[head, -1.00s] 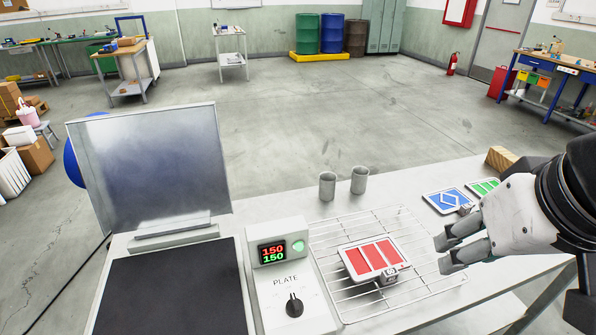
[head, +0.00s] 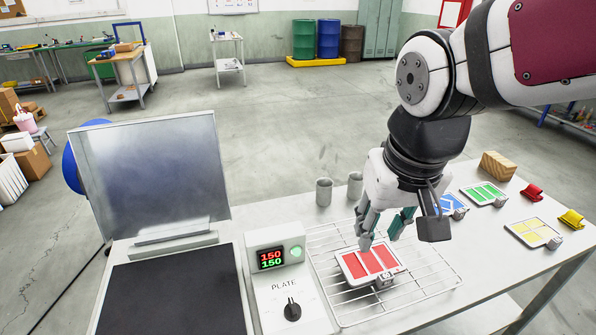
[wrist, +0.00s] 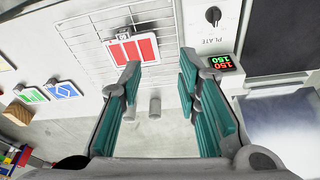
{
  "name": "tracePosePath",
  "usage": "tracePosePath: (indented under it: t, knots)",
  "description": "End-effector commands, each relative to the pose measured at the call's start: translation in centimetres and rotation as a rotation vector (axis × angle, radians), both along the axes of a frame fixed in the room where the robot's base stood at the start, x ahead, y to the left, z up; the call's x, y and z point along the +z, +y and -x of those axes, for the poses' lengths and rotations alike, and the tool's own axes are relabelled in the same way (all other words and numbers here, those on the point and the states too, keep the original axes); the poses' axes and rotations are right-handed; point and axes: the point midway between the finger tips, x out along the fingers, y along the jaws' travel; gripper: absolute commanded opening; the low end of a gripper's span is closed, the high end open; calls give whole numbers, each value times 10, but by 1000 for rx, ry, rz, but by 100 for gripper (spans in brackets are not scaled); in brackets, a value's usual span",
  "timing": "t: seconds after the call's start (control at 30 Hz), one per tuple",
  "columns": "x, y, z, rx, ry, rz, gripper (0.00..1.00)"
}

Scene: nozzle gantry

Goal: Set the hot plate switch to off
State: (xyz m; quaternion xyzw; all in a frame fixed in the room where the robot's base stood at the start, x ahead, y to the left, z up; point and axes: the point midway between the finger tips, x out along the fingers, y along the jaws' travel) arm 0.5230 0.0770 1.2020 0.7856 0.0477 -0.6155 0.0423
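The hot plate switch is a black rotary knob (head: 292,309) on the white panel marked PLATE, in front of the small display box (head: 277,250). The display shows red 150 above green 150, with a green light lit beside it. The knob also shows in the wrist view (wrist: 213,15), at the top right. The dark hot plate (head: 172,296) lies left of the panel. My gripper (head: 383,238) is open and empty, above the wire rack to the right of the panel. Its fingers are spread apart in the wrist view (wrist: 160,75).
A red-striped card (head: 370,262) lies on the wire rack (head: 428,283) below my gripper. Two grey cups (head: 324,192) stand behind the rack. Blue, green and yellow cards (head: 484,193) and a wooden block (head: 498,165) lie at the right. A tilted metal lid (head: 150,175) stands behind the plate.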

Motion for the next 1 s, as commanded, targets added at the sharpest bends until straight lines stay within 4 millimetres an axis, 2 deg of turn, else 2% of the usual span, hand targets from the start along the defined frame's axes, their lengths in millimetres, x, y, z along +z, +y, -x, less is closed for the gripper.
tracePosePath:
  t: [0.03, 0.2, 0.3, 0.43, 0.6, 0.77, 1.0]
  knots:
    - [-8, 15, -6, 22, 34, 5, 31]
    - [-41, 63, -21, 79, 124, 19, 31]
    - [-62, 89, -25, 105, 170, 27, 31]
    - [-83, 115, -25, 130, 213, 35, 31]
    - [-97, 129, -25, 142, 237, 40, 31]
    - [-110, 130, -24, 143, 242, 42, 31]
    - [-153, 129, -23, 141, 246, 43, 31]
